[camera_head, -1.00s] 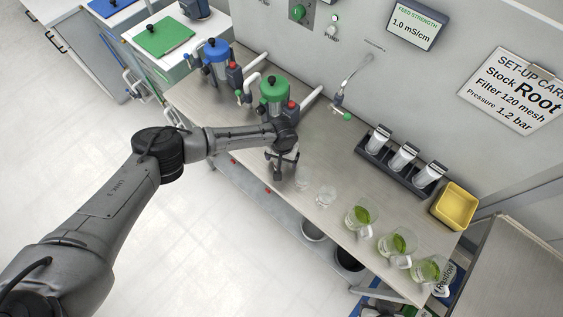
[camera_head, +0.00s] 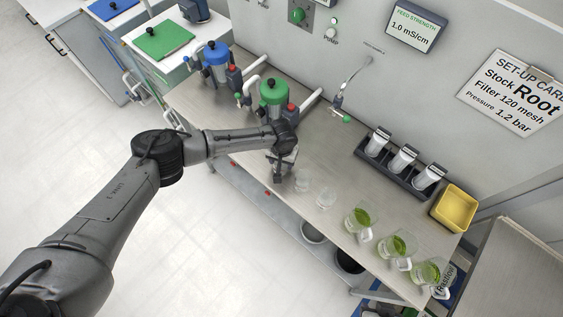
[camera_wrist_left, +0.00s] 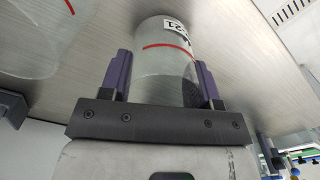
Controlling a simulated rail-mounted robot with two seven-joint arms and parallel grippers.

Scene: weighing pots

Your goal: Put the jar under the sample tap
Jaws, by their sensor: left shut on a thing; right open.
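My left gripper (camera_head: 284,172) is shut on a clear jar (camera_wrist_left: 163,60) at the front edge of the steel bench. In the left wrist view the jar sits between the purple fingers (camera_wrist_left: 163,84), with a red line around it and a white label with black print. In the head view the wrist and fingers largely hide it. The sample tap (camera_head: 346,118), with a green tip, hangs by the back wall under a thin curved pipe, up and to the right of the gripper. Two other clear jars (camera_head: 303,182) (camera_head: 326,198) stand on the bench just right of the gripper. My right gripper is out of view.
Blue-topped (camera_head: 216,60) and green-topped (camera_head: 273,95) filter housings stand behind the wrist. Bench between gripper and tap looks clear.

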